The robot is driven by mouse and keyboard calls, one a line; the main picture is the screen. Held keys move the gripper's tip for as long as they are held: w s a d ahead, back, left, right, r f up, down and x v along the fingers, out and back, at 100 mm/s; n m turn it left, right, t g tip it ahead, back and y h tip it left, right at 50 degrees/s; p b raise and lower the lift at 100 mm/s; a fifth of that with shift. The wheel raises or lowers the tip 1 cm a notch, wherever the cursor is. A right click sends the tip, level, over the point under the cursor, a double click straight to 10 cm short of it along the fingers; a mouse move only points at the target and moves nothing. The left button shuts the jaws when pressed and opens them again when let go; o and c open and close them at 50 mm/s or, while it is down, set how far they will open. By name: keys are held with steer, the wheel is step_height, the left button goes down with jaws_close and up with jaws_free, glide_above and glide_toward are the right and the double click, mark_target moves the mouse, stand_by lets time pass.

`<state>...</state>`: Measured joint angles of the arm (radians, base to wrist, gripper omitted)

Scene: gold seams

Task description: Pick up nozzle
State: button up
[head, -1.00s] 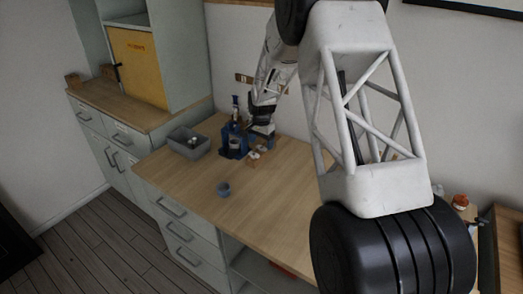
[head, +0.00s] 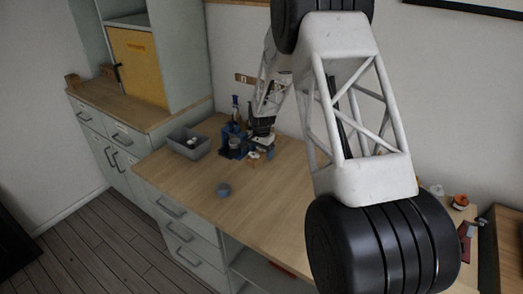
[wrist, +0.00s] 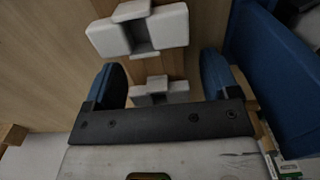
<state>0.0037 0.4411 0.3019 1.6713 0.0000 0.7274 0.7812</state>
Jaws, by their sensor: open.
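In the head view my gripper (head: 262,149) is low over the back of the wooden bench, just right of a blue stand (head: 232,142). In the wrist view my gripper (wrist: 161,72) has its two blue fingers apart. A small white and grey piece (wrist: 160,91) shows between them, and I cannot tell if a finger touches it. A second white piece with a dark notch (wrist: 138,30) lies beyond the fingertips. Both are over a wooden strip. I cannot tell for sure which piece is the nozzle. In the head view small white parts (head: 254,156) show beside my gripper.
The blue body (wrist: 275,70) stands close to the right finger in the wrist view. A grey bin (head: 188,144) is left of the stand. A small blue-grey cup (head: 224,190) stands nearer the front. The bench top (head: 265,205) is clear around the cup.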

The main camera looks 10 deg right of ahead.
steer(key=shift+c, duration=0.3)
steer(key=c, duration=0.9)
steer(key=shift+r, duration=0.15)
steer(key=shift+c, duration=0.2)
step_height(320, 180, up, 10)
steer(key=shift+f, duration=0.1)
stand_by(0.7)
steer(key=shift+w+a+r+n, duration=0.6)
steer(key=shift+a+n, duration=0.1)
steer(key=shift+n, duration=0.5)
steer(key=w+a+r+n, duration=0.6)
steer(key=a+r+n, duration=0.2)
steer(key=n, duration=0.7)
steer(key=shift+a+r+n, duration=0.2)
steer(key=shift+a+n, duration=0.1)
steer(key=shift+a, duration=0.3)
